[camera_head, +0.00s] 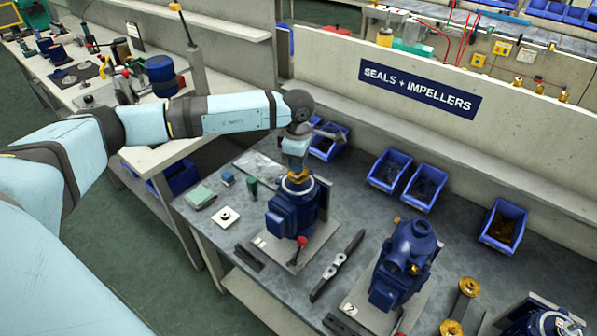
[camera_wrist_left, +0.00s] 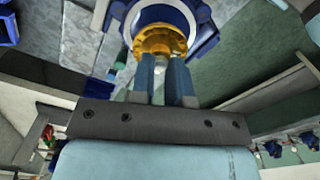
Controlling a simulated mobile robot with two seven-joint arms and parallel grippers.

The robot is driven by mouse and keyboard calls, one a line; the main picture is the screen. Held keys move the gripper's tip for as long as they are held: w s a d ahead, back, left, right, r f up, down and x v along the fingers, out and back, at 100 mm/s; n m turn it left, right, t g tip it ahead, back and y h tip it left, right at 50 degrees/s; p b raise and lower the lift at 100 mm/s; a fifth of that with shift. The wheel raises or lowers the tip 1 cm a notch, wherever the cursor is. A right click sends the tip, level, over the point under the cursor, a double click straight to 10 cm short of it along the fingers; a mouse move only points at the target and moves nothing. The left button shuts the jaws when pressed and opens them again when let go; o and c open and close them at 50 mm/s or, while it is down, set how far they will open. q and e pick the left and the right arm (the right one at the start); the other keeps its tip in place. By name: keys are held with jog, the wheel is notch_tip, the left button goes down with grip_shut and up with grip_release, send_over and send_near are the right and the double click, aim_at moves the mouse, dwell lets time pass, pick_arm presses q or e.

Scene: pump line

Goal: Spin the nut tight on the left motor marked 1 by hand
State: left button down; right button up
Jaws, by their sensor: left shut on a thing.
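The left motor (camera_head: 283,217), blue, stands upright on a grey plate marked 1 (camera_head: 261,242). The brass nut (camera_head: 298,177) sits at its top, above a pale ring. My left gripper (camera_head: 297,168) reaches down over it from above and is shut on the nut. In the left wrist view the brass nut (camera_wrist_left: 160,38) shows at the ends of my left gripper's two fingers (camera_wrist_left: 163,62), with the white ring and blue motor behind it. The fingers hide part of the nut. My right gripper is in neither view.
A second blue motor (camera_head: 408,262) stands to the right on a plate marked 2. A dark bar-like tool (camera_head: 337,266) lies between the motors. A red-knobbed lever (camera_head: 301,243) stands in front of motor 1. Blue bins (camera_head: 389,168) line the back; small parts lie left.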

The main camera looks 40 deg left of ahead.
pick_arm(q)
jog(key=shift+m, duration=0.3)
jog(key=shift+f+m+b, duration=0.1)
jog(key=shift+m+b, duration=0.4)
jog(key=m+b, duration=0.2)
jog(key=m, duration=0.2)
jog(key=shift+m, duration=0.3)
jog(key=shift+m+b, duration=0.5)
jog(key=shift+m, duration=0.2)
